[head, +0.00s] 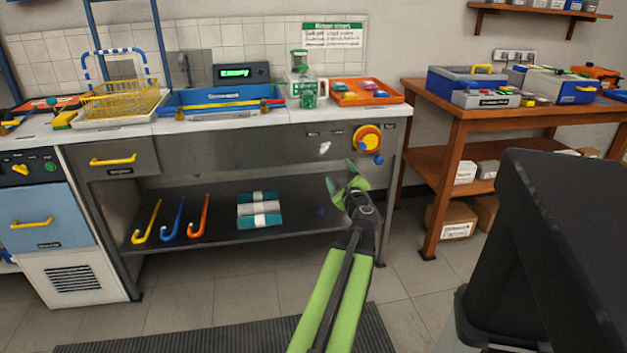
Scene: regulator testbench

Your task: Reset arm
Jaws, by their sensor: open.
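My green arm reaches up from the bottom of the head view, and my gripper (341,176) is at its far end. The gripper is open and I see nothing between its fingers. It appears in front of the grey bench front, below and left of a yellow and red round knob (367,138) with a blue part under it. From this one view I cannot tell how far the gripper is from the bench, but I see no contact.
The grey bench (240,150) has a lower shelf with hooked canes (166,220) and folded cloths (259,209). Its top holds a blue tray (215,97) and an orange tray (366,92). A wooden table (475,115) with toolboxes stands right. A large black object (560,240) fills the right foreground.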

